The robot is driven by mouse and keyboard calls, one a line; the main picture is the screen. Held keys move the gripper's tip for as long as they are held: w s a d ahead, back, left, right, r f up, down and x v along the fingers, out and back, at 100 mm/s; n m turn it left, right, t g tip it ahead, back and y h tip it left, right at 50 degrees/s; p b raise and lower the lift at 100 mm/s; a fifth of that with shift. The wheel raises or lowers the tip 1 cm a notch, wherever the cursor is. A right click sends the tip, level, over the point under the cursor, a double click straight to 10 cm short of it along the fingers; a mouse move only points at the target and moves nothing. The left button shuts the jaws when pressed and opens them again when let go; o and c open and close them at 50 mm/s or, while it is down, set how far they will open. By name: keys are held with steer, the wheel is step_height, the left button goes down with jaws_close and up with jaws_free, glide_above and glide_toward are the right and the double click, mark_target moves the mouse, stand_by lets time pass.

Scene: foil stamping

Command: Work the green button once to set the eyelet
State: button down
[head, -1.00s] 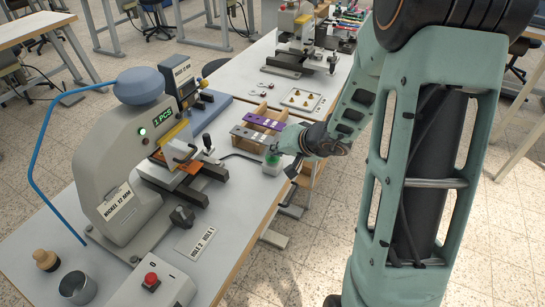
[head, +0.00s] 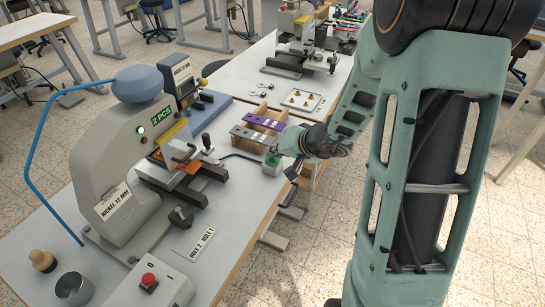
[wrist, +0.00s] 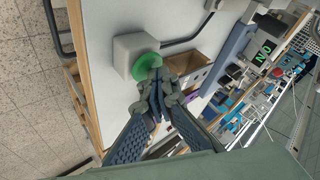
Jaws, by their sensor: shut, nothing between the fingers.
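The green button (head: 272,161) sits on a small white box (head: 270,170) at the right edge of the bench. In the wrist view the button (wrist: 146,66) shows as a bright green dome on the white box (wrist: 128,52). My gripper (wrist: 153,66) is shut and empty, its fingertips over the button's near side. I cannot tell whether they touch it. In the head view my gripper (head: 280,150) partly hides the button. The grey eyelet press (head: 130,165) stands to the left, its green display (head: 162,116) reading 2 PCS.
A wooden rack (head: 263,117) with purple and grey strips stands just behind the button. A black cable runs from the button box. A control box with a red button (head: 148,280) and a dark cup (head: 73,288) are at the front.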

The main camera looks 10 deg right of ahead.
mark_target(275, 159)
stand_by(0.3)
steer(key=shift+r+p, duration=0.5)
steer(key=shift+r, duration=0.55)
steer(key=shift+r, duration=0.1)
steer(key=shift+r+p, duration=1.45)
steer(key=shift+r, duration=1)
